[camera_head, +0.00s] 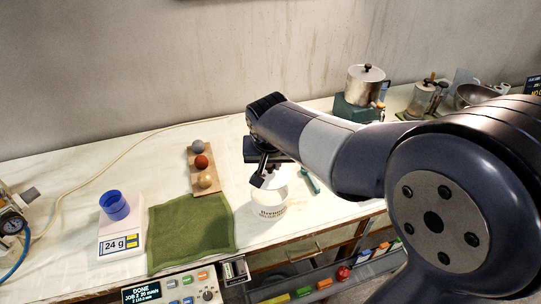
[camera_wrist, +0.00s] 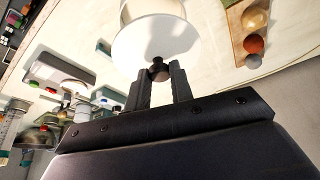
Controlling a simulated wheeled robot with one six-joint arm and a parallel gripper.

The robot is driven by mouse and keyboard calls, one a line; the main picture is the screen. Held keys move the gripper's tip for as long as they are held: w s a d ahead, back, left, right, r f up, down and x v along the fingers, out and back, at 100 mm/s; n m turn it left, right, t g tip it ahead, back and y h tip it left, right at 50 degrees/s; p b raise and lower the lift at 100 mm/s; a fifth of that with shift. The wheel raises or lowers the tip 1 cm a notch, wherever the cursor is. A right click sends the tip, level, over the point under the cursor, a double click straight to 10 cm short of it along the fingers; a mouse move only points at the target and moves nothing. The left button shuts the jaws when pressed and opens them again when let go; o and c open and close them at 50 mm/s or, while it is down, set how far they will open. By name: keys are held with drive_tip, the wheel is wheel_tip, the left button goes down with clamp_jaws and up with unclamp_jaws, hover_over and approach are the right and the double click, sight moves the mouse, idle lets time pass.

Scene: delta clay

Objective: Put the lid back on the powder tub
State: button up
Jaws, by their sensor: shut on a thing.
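Part of the tub (camera_wrist: 150,8) shows behind the lid. The lid is at the tub's mouth and looks tilted in the head view; I cannot tell whether they touch.
A scale (camera_head: 121,240) with a blue cup (camera_head: 114,205) and a green cloth (camera_head: 190,232) lie to the left. A wooden board (camera_head: 194,160) with several balls is behind. A teal tool (camera_head: 310,180) lies right of the tub. A metal pot (camera_head: 364,86) stands further back.

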sight(270, 177)
drive_tip(key=shift+w+f+b, duration=0.1)
drive_tip(key=shift+f+b, duration=2.25)
drive_tip(key=shift+f, duration=0.8)
drive_tip(key=shift+f+b, duration=0.15)
drive_tip(key=shift+b, duration=0.2)
drive_tip(key=o, duration=1.5)
drive_tip(key=shift+r+p, duration=2.7)
drive_tip(key=shift+r, duration=0.85)
drive_tip(key=shift+c, duration=0.4)
